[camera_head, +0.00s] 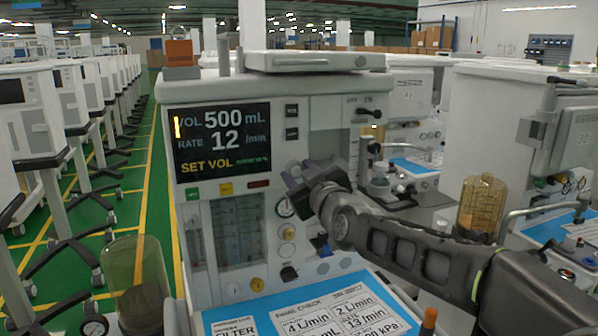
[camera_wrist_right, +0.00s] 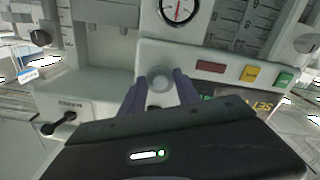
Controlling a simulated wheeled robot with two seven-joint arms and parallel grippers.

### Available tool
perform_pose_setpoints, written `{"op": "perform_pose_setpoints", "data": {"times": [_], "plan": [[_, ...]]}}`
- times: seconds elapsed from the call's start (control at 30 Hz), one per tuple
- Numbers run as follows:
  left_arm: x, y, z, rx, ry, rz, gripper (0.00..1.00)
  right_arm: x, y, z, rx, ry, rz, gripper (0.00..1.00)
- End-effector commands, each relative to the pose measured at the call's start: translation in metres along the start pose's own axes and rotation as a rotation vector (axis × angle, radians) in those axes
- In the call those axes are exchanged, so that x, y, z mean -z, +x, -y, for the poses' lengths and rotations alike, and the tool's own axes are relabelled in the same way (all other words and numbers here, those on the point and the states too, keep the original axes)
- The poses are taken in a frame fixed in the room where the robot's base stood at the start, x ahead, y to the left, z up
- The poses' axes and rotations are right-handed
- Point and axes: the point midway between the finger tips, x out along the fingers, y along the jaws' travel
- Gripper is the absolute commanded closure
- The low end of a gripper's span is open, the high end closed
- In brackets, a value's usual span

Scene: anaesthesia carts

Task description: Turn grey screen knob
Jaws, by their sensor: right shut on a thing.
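The grey screen knob (camera_wrist_right: 160,78) shows in the right wrist view as a small round knob on the pale panel, between the two dark purple fingers of my right gripper (camera_wrist_right: 160,92). The gripper is shut on it. In the head view my right gripper (camera_head: 294,177) reaches the cart's front just right of the screen (camera_head: 222,142) and hides the knob. The screen reads VOL 500 mL, RATE 12 /min and SET VOL, with a yellow bar beside VOL. My left gripper is not in view.
Below the screen are green, yellow and red buttons (camera_head: 226,188) and flow tubes (camera_head: 238,228). A round gauge (camera_wrist_right: 177,8) is close to the knob. A blue work surface with printed cards (camera_head: 310,310) lies below my right arm. Amber canisters (camera_head: 483,205) stand on either side.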

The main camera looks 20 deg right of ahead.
Motion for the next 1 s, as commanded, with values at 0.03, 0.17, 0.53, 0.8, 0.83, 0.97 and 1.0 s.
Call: {"op": "perform_pose_setpoints", "data": {"times": [0.03,0.17,0.53,0.8,0.83,0.97,1.0], "plan": [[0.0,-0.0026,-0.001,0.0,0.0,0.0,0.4,0.0012,0.0001,-0.0003,0.0,-0.031,0.0,1.0],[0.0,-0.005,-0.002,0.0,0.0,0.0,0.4,0.0008,0.0001,-0.0002,0.0,-0.122,0.0,1.0],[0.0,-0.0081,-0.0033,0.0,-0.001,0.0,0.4,0.0001,0.0001,0.0,0.0,-0.282,0.0,1.0],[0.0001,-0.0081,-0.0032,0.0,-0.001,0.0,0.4,-0.0001,0.0001,0.0001,0.0,-0.294,0.0,1.0],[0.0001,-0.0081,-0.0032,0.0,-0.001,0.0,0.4,0.0,0.0,0.0001,0.0,-0.294,0.0,1.0],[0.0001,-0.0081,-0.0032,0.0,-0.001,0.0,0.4,-0.0001,0.0,0.0001,0.0,-0.294,0.0,0.62],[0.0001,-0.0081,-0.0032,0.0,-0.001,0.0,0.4,0.0,0.0,0.0001,0.0,-0.294,0.0,0.58]]}}
